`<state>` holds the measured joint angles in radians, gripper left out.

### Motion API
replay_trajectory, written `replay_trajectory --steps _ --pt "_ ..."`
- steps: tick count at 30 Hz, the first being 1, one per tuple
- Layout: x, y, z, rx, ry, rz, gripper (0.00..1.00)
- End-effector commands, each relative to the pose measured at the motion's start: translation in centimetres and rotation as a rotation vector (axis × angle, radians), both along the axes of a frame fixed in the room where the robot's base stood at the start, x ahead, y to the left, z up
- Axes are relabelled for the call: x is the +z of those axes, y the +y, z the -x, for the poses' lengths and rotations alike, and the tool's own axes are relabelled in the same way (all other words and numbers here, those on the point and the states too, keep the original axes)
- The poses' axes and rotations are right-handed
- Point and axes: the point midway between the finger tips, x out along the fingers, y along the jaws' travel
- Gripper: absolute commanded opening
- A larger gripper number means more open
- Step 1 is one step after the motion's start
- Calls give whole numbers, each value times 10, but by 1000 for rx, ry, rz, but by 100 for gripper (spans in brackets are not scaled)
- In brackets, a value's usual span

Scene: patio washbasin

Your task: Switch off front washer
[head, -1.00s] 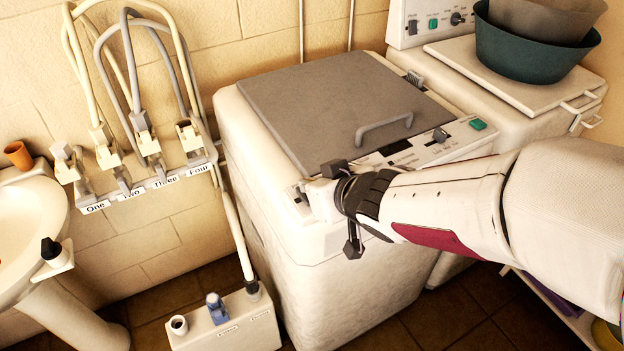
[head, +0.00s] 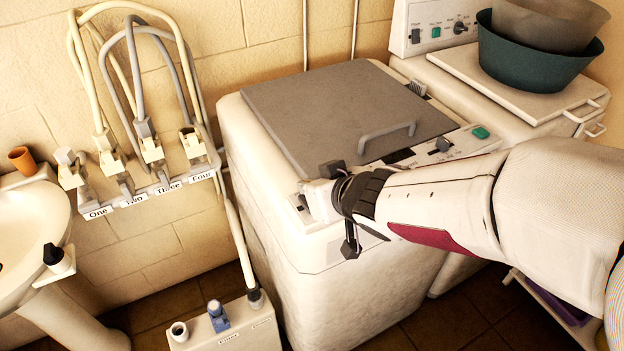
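The front washer (head: 320,240) is the white top-loading machine in the middle of the head view. Its grey lid (head: 340,105) is closed and has a curved handle. Its control panel (head: 455,145) runs along the front edge, with a dark knob (head: 440,145) and a green button (head: 480,132). My gripper (head: 342,208) is at the left end of this panel. One dark finger shows above the panel edge and the other hangs in front of the washer's face. My wrist hides the panel's left part, so any switch there and any contact are hidden.
A second washer (head: 450,75) stands behind right, with a green basin (head: 530,60) on top. On the left are a hose rack (head: 150,195) labelled One to Four, a sink (head: 25,225) and a white floor box (head: 235,325) with pipe ends.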

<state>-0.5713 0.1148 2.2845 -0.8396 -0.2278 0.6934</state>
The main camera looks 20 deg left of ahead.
Motion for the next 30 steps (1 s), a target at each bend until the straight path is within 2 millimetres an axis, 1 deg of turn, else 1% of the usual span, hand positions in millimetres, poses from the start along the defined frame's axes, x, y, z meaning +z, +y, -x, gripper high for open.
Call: replay_trajectory --steps 11,30 --pt "6 1 0 2 0 -1 0" --pt "26 3 -2 2 0 -1 0"
